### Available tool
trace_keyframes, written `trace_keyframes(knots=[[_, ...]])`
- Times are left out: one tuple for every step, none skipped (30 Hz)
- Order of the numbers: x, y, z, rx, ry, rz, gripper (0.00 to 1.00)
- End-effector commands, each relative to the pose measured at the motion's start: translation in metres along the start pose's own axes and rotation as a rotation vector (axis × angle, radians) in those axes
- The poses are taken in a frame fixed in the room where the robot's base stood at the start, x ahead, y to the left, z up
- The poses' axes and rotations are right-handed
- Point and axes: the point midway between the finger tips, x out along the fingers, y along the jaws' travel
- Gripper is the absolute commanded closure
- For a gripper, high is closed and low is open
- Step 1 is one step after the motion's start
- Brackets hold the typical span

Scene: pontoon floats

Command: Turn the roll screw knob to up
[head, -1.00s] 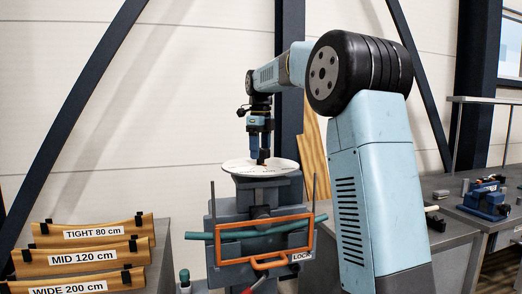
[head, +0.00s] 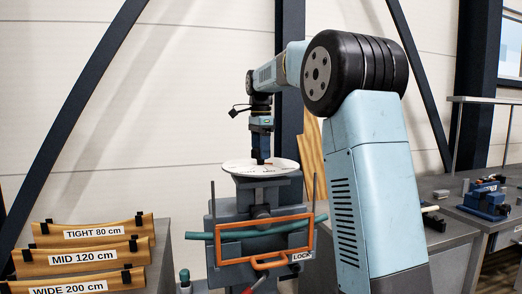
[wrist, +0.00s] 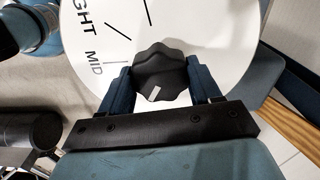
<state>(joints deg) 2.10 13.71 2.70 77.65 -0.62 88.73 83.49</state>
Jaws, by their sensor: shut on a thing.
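The roll screw knob (wrist: 160,70) is dark and lobed, at the middle of a white round dial plate (wrist: 215,30). A short white mark on the knob points down and slightly left in the wrist view. The dial shows part of a word ending "GHT", the word "MID", and black tick lines; no "up" label shows, and the dial's lower part is hidden. My gripper (head: 260,160) points straight down over the dial (head: 240,167) in the head view. Its two blue fingers are shut on the knob from both sides.
An orange frame (head: 219,245) and a green tube (head: 197,236) are on the machine below the dial, beside a "LOCK" label (head: 302,257). Thin upright rods flank the dial. Wooden forms (head: 88,231) marked TIGHT, MID and WIDE stand at left. A grey bench (head: 450,240) is at right.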

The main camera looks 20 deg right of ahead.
Motion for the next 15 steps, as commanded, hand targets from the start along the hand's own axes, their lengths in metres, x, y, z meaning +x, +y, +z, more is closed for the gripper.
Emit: trace_keyframes(knots=[[-0.0013, -0.0006, -0.0015, -0.042, 0.002, -0.005, 0.68], [-0.0013, -0.0006, -0.0016, -0.07, 0.002, -0.005, 0.68], [-0.0013, -0.0006, -0.0016, -0.108, 0.002, -0.005, 0.68], [-0.0013, -0.0006, -0.0017, -0.136, 0.003, -0.005, 0.68], [-0.0014, -0.0006, -0.0017, -0.165, 0.003, -0.005, 0.68], [-0.0014, -0.0007, -0.0017, -0.202, 0.003, -0.005, 0.68], [-0.0014, -0.0007, -0.0016, -0.231, 0.003, -0.005, 0.68], [-0.0014, -0.0007, -0.0017, -0.26, 0.003, -0.005, 0.68], [-0.0015, -0.0007, -0.0017, -0.297, 0.003, -0.006, 0.68], [-0.0015, -0.0007, -0.0017, -0.326, 0.003, -0.006, 0.68], [-0.0016, -0.0008, -0.0017, -0.355, 0.003, -0.006, 0.68], [-0.0016, -0.0008, -0.0017, -0.392, 0.004, -0.006, 0.68], [-0.0016, -0.0008, -0.0017, -0.421, 0.004, -0.006, 0.68], [-0.0016, -0.0008, -0.0017, -0.45, 0.004, -0.006, 0.68], [-0.0017, -0.0008, -0.0017, -0.487, 0.004, -0.006, 0.68]])
